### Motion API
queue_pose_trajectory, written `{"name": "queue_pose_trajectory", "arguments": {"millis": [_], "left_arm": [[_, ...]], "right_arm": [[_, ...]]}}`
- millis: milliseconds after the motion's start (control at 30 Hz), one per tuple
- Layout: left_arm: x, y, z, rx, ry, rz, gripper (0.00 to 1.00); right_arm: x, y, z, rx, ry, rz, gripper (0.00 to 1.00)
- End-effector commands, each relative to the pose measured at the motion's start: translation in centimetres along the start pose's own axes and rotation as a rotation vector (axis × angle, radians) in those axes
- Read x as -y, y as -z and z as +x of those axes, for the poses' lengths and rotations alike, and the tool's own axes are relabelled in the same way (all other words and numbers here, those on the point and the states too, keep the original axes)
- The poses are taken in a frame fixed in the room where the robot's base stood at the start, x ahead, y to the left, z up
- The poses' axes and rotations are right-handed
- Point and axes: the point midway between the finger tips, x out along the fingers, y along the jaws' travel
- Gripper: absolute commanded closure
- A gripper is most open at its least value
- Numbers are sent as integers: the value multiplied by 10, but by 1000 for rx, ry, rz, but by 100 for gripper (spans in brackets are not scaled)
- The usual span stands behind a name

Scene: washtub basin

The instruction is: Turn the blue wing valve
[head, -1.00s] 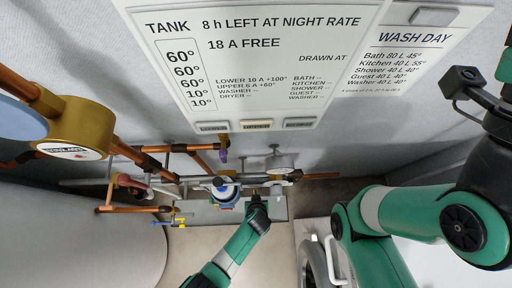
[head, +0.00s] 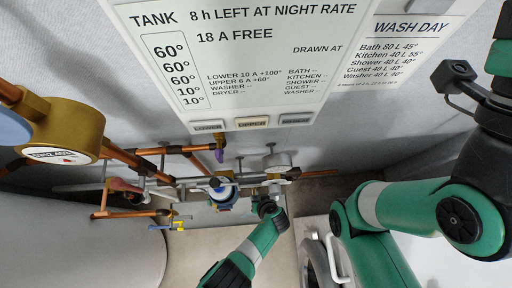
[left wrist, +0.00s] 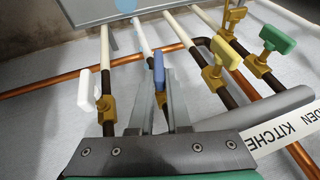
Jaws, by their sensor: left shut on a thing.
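The blue wing valve (left wrist: 159,72) has a blue handle on a brass body, on a pipe in the left wrist view. My left gripper (left wrist: 160,82) is shut on it, with one grey finger on each side of the handle. The handle lies roughly along the pipe. In the head view my left gripper (head: 268,206) is at the pipework below the sign, and I cannot make out the blue wing valve there. My right arm is at the right of the head view, but its gripper does not show.
A white-handled valve (left wrist: 87,90) is left of the blue one. A yellow valve (left wrist: 225,53) and a green valve (left wrist: 278,40) are to the right. Copper pipes cross close by. The tank sign (head: 245,60) hangs above, and a washer (head: 313,262) stands below right.

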Motion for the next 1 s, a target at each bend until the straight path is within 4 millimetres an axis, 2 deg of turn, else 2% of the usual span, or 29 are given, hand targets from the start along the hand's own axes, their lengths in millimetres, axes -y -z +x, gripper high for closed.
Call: {"name": "queue_pose_trajectory", "arguments": {"millis": [100, 133, 267, 533, 667, 767, 1000], "left_arm": [[0, 0, -1, -1, 0, 0, 100], [0, 1, -1, -1, 0, 0, 80], [0, 1, -1, -1, -1, 0, 56], [0, 1, -1, -1, -1, 0, 55], [1, 2, -10, -1, -1, 1, 55], [2, 4, -27, -1, -1, 2, 55], [3, 5, -81, -1, -1, 3, 55]], "right_arm": [[0, 0, 0, 0, 0, 0, 50], [0, 0, 0, 0, 0, 0, 50], [0, 0, 0, 0, 0, 0, 50], [0, 1, 1, 0, 0, 0, 50], [0, 7, 7, 0, 0, 0, 50], [0, 18, 20, 0, 0, 0, 50], [0, 55, 59, 0, 0, 0, 50]]}}
